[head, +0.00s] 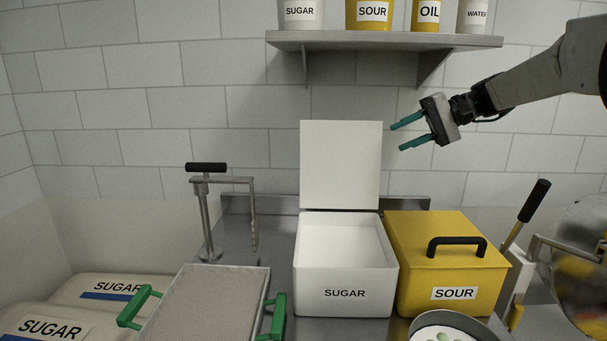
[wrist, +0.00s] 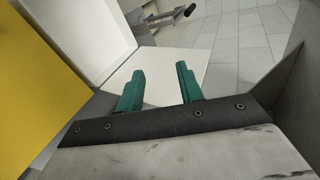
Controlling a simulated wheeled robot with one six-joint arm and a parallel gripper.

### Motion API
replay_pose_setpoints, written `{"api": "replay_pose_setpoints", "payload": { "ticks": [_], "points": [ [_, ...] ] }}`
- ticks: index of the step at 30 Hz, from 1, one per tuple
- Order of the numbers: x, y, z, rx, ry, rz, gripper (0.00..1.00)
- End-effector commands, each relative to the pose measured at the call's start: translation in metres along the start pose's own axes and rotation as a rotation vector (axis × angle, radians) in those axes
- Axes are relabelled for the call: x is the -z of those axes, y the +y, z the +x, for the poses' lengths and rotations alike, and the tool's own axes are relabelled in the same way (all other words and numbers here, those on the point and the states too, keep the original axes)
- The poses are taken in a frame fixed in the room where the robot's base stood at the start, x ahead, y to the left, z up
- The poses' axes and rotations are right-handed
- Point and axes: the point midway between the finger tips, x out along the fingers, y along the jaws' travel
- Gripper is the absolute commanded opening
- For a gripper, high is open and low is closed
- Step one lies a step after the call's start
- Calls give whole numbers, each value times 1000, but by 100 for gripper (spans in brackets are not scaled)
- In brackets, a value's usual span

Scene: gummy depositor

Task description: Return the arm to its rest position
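My arm comes in from the upper right in the head view. My gripper (head: 407,133) is in mid-air under the shelf, to the right of the raised white lid of the sugar box. Its two teal fingers are apart with nothing between them. In the wrist view, the gripper (wrist: 160,85) also shows two spread, empty teal fingers, with the white lid behind them.
The white sugar box (head: 345,293) stands open with its lid (head: 341,165) up. A yellow sour box (head: 420,240) with a closed lid is beside it. A green-handled tray (head: 205,305) is at front left. A shelf (head: 385,40) with labelled containers hangs above.

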Motion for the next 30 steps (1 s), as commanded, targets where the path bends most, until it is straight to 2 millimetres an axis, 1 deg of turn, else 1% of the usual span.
{"api": "replay_pose_setpoints", "payload": {
  "ticks": [1,2,3,5,6,8,9,11,12,14,15,17,18,20,21,24,27,30],
  "points": [
    [-28,-4,5,-58,-5,-2,37],
    [-43,-2,9,-96,-9,-1,37],
    [-63,-1,12,-146,-10,-2,37],
    [-93,5,16,-221,-13,-4,37],
    [-113,10,18,-272,-13,-6,37],
    [-143,19,20,-346,-12,-13,37],
    [-163,26,22,-396,-12,-19,37],
    [-192,38,22,-469,-8,-29,37],
    [-212,47,23,-518,-6,-39,37],
    [-240,63,22,-591,-1,-54,37],
    [-258,73,21,-638,4,-66,37],
    [-284,91,19,-709,11,-87,37],
    [-301,104,18,-756,18,-102,37],
    [-324,123,16,-824,28,-126,37],
    [-338,136,14,-868,34,-143,37],
    [-367,166,9,-961,51,-183,37],
    [-385,189,6,-1028,64,-217,37],
    [-395,203,4,-1069,71,-236,37]
  ]
}}
